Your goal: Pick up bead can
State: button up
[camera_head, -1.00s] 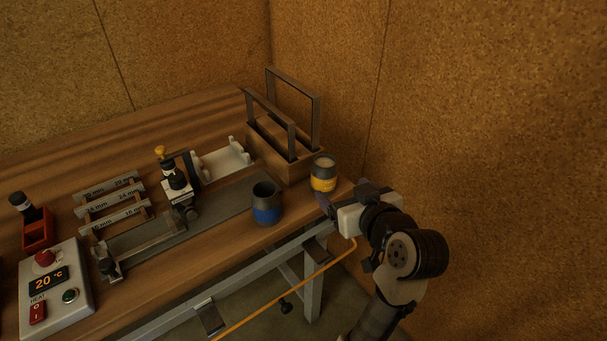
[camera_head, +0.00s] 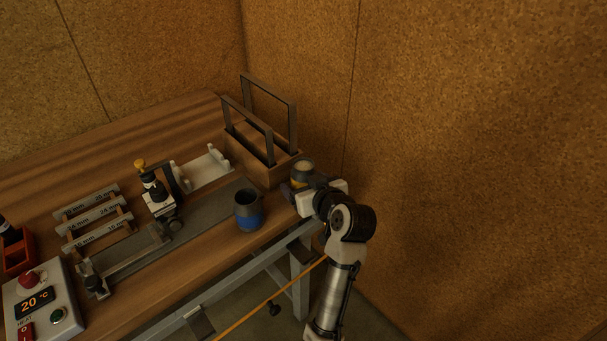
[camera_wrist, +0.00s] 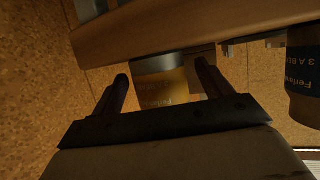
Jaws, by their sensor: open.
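A grey can with a yellow band and pale contents at its top (camera_head: 302,170) stands at the right end of the wooden bench, in front of the wooden frame rack. A grey can with a blue band (camera_head: 248,213) stands to its left. No label I can read tells which is the bead can. My gripper (camera_wrist: 162,74) is open. In the wrist view the yellow-banded can (camera_wrist: 163,84) shows between its two fingers, with a gap at the right. The head view hides the can's lower part behind my gripper.
The wooden rack with two upright metal frames (camera_head: 262,170) stands just behind the yellow-banded can. The blue-banded can also shows at the wrist view's right edge (camera_wrist: 303,78). A clamp rail, gauges and heater box (camera_head: 42,308) fill the left. The cork wall is close on the right.

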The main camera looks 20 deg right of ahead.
jog(key=shift+w+f, duration=0.25)
jog(key=shift+w, duration=0.4)
jog(key=c, duration=1.1)
jog(key=shift+c, duration=0.5)
jog(key=shift+r, duration=0.2)
